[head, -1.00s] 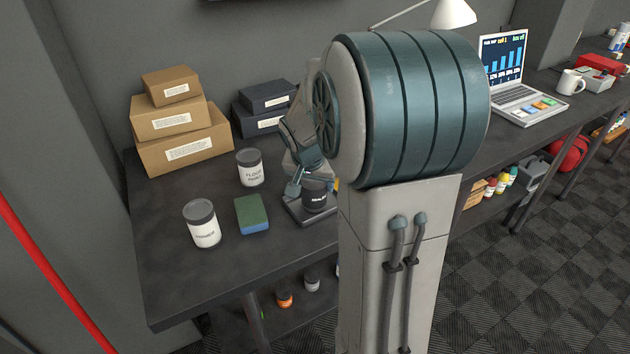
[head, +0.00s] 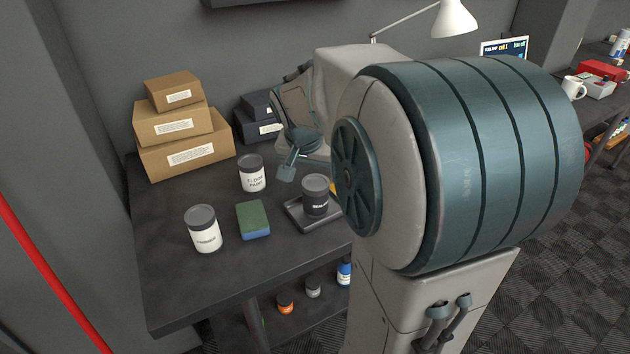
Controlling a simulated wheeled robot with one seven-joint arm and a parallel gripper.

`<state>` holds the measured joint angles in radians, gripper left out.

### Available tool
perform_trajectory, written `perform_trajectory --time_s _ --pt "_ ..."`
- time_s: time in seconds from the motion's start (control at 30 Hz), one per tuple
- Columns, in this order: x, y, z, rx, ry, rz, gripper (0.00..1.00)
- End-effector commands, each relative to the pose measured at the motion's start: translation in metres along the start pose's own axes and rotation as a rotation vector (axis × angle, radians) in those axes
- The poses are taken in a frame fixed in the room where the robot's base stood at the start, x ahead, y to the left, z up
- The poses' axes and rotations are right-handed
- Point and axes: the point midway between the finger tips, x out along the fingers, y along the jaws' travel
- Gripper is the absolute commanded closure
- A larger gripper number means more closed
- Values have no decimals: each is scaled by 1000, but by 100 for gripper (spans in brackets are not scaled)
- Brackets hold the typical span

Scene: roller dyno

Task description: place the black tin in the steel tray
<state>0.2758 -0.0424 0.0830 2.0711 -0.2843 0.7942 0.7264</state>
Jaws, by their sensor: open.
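The black tin (head: 315,204), with a grey lid and a white label, stands upright in the steel tray (head: 302,222), a shallow dark tray on the table. My gripper (head: 288,172) is above and to the left of the tin, apart from it. One finger shows clearly; the other is largely hidden. It is open, with nothing seen in it. My arm hides the tray's right part.
A floor paint tin (head: 252,173), another white-labelled tin (head: 204,229) and a green-and-blue sponge (head: 253,219) stand left of the tray. Cardboard boxes (head: 185,150) and dark boxes (head: 255,122) are at the back. The table's (head: 180,290) front left is clear.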

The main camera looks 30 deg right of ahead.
Motion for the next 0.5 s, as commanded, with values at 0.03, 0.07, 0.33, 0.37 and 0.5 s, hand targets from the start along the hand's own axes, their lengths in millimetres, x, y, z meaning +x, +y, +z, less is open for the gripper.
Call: perform_trajectory --time_s 0.03,0.07,0.33,0.37,0.5 --pt "-10 0 0 -1 3 -3 21" --pt "-14 0 0 -1 2 -2 21" --pt "-39 0 11 -35 -8 -8 21" --pt "-41 0 18 -58 -14 -14 21" --pt "-51 4 74 -245 -53 -68 21"
